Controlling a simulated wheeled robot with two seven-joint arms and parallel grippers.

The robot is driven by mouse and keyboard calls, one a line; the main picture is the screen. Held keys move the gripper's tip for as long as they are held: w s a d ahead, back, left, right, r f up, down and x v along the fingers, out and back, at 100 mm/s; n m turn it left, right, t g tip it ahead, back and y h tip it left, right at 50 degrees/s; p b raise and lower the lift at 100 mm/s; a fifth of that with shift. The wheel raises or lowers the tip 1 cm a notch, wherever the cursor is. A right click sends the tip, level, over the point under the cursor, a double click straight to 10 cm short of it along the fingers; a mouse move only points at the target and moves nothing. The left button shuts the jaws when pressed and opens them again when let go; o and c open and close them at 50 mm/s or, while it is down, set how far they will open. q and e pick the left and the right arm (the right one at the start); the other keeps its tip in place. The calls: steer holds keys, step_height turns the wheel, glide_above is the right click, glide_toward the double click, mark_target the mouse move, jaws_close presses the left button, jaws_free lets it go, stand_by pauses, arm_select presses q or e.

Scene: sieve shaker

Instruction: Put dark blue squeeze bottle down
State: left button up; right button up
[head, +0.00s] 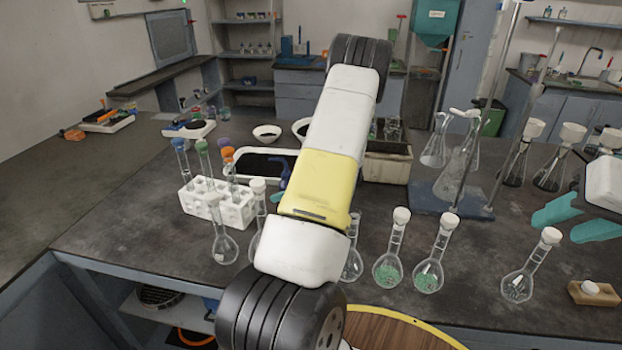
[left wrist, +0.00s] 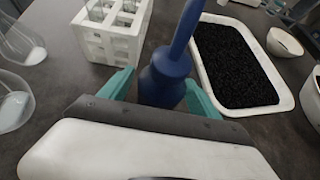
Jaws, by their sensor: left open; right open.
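The dark blue squeeze bottle (left wrist: 165,82) stands between the two teal fingers of my left gripper (left wrist: 158,92) in the left wrist view. The fingers are spread, with a gap on the bottle's left side; whether the right finger touches it I cannot tell. The bottle's base is hidden by the gripper body. In the head view, only part of the bottle (head: 285,174) shows beside my left arm, which hides most of the left gripper. My right gripper (head: 576,220) is open and empty over the right side of the bench.
A white tube rack (head: 216,204) is left of the bottle. A white tray of black granules (left wrist: 241,62) is to its right in the wrist view. Several flasks (head: 388,268) line the front of the bench. A round wooden-topped stool (head: 400,332) is at the front edge.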

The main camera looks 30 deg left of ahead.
arm_select(q)
steer(key=shift+d+r, duration=0.1)
steer(key=shift+r, duration=0.15)
steer(key=v, duration=0.7)
steer(key=shift+w+d, duration=0.1)
steer(key=shift+d, duration=0.1)
